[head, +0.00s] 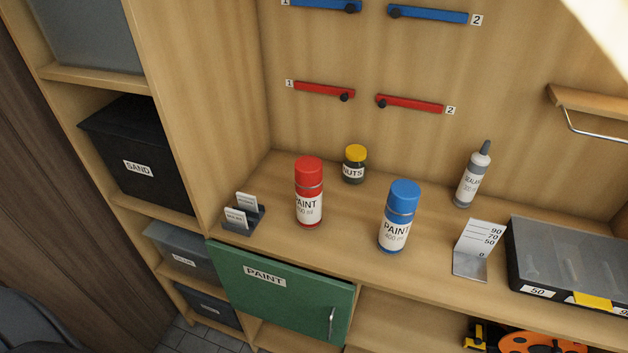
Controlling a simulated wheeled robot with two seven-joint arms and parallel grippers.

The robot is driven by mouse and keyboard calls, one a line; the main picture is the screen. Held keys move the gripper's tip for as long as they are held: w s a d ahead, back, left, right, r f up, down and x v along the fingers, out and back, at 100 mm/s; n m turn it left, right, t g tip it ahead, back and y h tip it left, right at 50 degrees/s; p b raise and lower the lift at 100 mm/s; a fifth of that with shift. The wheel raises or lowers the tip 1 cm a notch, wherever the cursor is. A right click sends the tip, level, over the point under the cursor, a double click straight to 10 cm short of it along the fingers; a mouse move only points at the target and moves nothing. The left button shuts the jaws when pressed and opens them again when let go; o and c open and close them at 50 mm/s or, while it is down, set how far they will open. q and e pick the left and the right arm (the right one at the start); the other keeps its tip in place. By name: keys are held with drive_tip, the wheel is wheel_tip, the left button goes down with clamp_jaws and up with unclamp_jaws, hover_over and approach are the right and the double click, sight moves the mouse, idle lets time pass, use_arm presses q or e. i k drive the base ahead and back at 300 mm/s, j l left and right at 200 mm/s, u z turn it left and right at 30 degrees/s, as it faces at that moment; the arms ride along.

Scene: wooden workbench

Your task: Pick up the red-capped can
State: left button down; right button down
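The red-capped can (309,193) stands upright on the workbench (340,240), left of centre in the head view. It has a red cap, a red body and a white label reading PAINT with a volume partly legible below. Nothing covers it, and no gripper touches it. Neither my left nor my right gripper is in view.
A blue-capped paint can (399,217) stands to its right, and a yellow-lidded NUTS jar (354,164) close behind. A small card holder (240,214) is to its left. Further right are a sealant bottle (472,175), a scale stand (478,250) and a clear-lidded case (570,260).

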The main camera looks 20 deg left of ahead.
sight(309, 201)
drive_tip(key=k+l+u, duration=0.15)
drive_tip(key=k+u, duration=0.15)
drive_tip(key=k, duration=0.25)
drive_tip(key=k+u, duration=0.3)
drive_tip(key=k, duration=0.25)
